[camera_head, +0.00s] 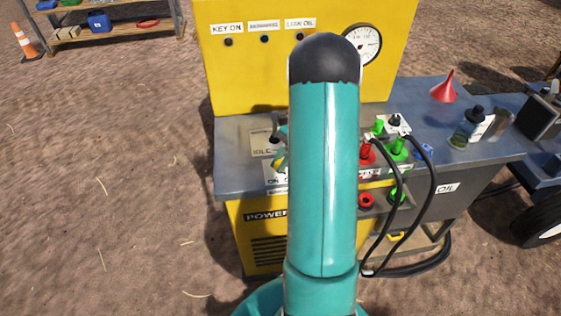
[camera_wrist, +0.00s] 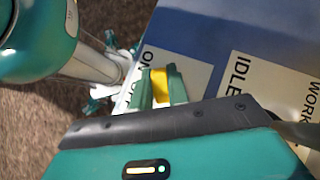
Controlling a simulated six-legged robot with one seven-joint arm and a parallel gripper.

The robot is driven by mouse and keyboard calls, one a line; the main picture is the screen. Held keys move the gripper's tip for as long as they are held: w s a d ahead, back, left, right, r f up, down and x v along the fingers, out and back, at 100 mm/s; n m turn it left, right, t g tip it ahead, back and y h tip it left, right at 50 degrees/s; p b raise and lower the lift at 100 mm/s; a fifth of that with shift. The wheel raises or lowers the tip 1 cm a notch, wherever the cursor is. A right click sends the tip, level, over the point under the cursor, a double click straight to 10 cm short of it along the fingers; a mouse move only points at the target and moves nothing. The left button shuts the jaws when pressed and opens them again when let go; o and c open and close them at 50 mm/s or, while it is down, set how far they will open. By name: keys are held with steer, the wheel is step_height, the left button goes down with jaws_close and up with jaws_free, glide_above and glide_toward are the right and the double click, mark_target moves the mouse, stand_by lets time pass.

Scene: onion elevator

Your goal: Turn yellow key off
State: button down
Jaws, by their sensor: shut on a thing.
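The yellow key (camera_wrist: 160,86) shows in the wrist view between the two green fingers of my gripper (camera_wrist: 160,88). My gripper is shut on it. The key is beside a white label that reads "ON" on the grey-blue console top. In the head view a small part of the yellow key (camera_head: 279,161) shows just left of my teal arm, near the "ON" label (camera_head: 275,181). My arm hides most of the gripper there. Which way the key is turned I cannot tell.
The yellow panel (camera_head: 240,75) with a gauge (camera_head: 362,44) stands behind the console. An "IDLE" label (camera_wrist: 240,75) is beside the key. Red and green connectors with black cables (camera_head: 432,180) are to the right. A red funnel (camera_head: 444,90) and bottles stand further right. Open dirt lies left.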

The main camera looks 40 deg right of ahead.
steer(key=c, duration=1.4)
jaws_free()
steer(key=shift+o, duration=0.2)
steer(key=v, duration=1.3)
steer(key=shift+d+r, duration=0.25)
steer(key=shift+r, duration=0.05)
steer(key=shift+a, duration=0.1)
